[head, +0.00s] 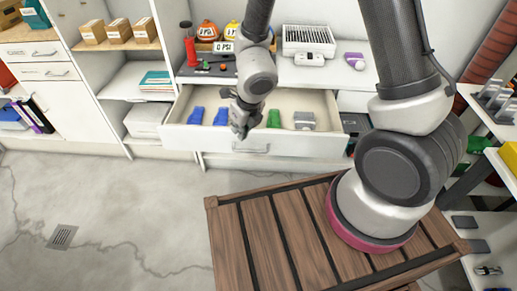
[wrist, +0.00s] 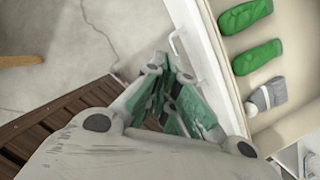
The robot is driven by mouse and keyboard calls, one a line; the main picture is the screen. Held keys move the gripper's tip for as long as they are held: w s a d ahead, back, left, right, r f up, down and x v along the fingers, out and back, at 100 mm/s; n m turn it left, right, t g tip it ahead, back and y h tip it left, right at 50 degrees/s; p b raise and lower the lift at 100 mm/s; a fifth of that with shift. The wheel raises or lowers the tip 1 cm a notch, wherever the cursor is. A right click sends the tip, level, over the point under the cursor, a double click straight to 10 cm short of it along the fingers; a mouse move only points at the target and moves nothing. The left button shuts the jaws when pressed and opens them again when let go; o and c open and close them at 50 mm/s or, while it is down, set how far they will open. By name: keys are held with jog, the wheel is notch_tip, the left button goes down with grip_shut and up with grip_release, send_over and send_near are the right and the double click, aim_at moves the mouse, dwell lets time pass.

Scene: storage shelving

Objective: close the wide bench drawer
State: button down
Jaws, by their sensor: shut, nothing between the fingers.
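The wide bench drawer (head: 190,138) is pulled out from under the white bench, with its pale front panel and bar handle facing me. In the head view my gripper (head: 240,128) is in front of the drawer's middle and hides part of its front edge and inside. In the wrist view the shut, empty fingertips (wrist: 168,68) are just beside the drawer front (wrist: 209,75), near the handle (wrist: 174,43). I cannot tell whether they touch it. The drawer holds blue items (head: 196,115), green items (wrist: 251,57) and a grey item (head: 304,120).
The bench top holds a white rack (head: 308,40), a purple-and-white item (head: 354,60) and orange and yellow round items (head: 208,31). A slatted wooden platform (head: 265,240) bears my arm. The concrete floor (head: 130,200) at left is clear. Shelving stands on both sides.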

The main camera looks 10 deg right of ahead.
aim_at(254, 138)
jog(key=shift+w+d+f+m+g+h, duration=0.1)
jog(key=shift+w+d+f+m+h, duration=0.35)
jog(key=shift+w+d+f+m, duration=0.8)
jog(key=shift+w+d+f+m+g+h, duration=0.1)
jog(key=shift+w+d+f+m+h, duration=0.35)
jog(key=shift+f+m, duration=1.5)
jog(key=shift+w+d+f+m+g+h, duration=0.1)
jog(key=shift+w+d+f+m+h, duration=0.3)
jog(key=shift+w+d+f+m, duration=0.8)
jog(key=shift+s+a+f+m, duration=0.25)
jog(key=shift+s+f+m, duration=0.05)
jog(key=shift+s+f, duration=0.1)
